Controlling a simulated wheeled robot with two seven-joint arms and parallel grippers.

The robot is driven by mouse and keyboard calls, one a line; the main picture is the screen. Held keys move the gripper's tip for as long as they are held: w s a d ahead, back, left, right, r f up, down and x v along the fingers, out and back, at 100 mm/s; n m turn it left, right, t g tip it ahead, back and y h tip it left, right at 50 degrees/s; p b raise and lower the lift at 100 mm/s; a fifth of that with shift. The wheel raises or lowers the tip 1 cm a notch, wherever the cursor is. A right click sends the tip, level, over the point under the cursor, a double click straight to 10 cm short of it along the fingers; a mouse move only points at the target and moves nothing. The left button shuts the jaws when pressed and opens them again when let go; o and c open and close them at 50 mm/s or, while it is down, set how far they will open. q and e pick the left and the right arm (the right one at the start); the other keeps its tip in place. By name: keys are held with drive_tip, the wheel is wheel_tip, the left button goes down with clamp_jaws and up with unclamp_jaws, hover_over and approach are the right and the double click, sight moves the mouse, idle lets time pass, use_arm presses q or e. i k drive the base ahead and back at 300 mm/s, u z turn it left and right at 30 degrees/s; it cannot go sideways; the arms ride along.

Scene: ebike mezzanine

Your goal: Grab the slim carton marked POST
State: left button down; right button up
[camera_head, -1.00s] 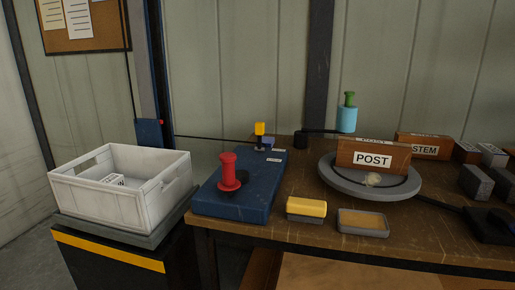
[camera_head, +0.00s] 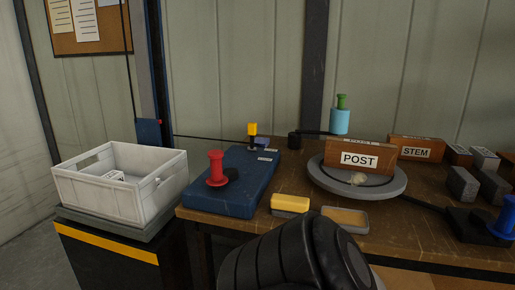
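The slim brown carton marked POST (camera_head: 360,157) stands upright on a round grey turntable (camera_head: 330,184) on the workbench, its label facing me. A small pale round thing (camera_head: 357,179) lies in front of it. A black ribbed part of my own arm fills the bottom middle of the view, in front of the bench edge and apart from the carton. Neither gripper's fingers show.
A brown STEM carton (camera_head: 416,148) stands behind right. Grey blocks (camera_head: 462,184) stand at the right. A blue base with a red knob (camera_head: 216,168), a yellow-topped block (camera_head: 290,203) and a shallow tray (camera_head: 345,217) lie in front. A white crate (camera_head: 120,185) is at left.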

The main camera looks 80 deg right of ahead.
sight(372, 157)
drive_tip(key=k, duration=1.9)
drive_tip(key=z, duration=0.05)
